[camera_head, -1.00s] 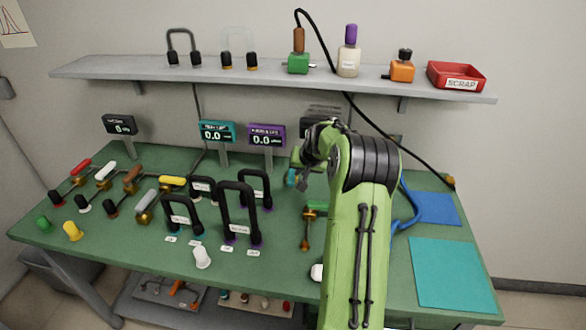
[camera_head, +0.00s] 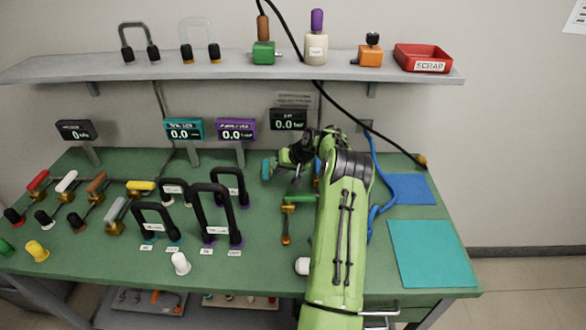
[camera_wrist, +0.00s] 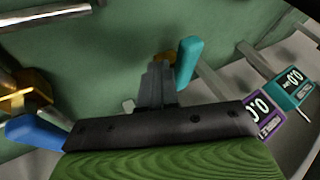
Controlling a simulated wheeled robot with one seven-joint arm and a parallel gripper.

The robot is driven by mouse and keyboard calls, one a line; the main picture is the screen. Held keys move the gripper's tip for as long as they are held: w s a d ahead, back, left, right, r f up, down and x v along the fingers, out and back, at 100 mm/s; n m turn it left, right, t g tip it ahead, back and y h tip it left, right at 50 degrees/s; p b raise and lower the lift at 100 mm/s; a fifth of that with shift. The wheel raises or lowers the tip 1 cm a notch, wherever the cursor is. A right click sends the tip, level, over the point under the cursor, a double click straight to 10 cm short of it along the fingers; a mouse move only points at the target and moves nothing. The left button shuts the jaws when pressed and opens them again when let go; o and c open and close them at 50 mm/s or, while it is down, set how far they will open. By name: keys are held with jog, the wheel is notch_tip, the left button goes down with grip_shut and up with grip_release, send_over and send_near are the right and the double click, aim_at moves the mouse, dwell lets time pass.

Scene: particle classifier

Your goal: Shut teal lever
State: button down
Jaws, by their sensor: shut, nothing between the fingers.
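The teal lever handle (camera_head: 266,169) shows as a small upright piece at the back of the green table, just left of my gripper. In the wrist view the teal handle (camera_wrist: 187,62) stands right of my gripper's fingertips (camera_wrist: 160,66), very close to them. I cannot tell whether they touch. My gripper (camera_head: 284,157) is shut and empty, low over the table at the end of my green arm. The lever's base and valve body are mostly hidden behind my gripper in the wrist view.
A green-handled lever (camera_head: 300,198) on an orange-brown stem stands nearer. A blue handle on a brass valve (camera_wrist: 34,130) is left in the wrist view. Displays (camera_head: 236,130) stand behind. A teal mat (camera_head: 434,254) lies right.

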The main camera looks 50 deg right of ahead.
jog(key=shift+w+a, duration=0.4)
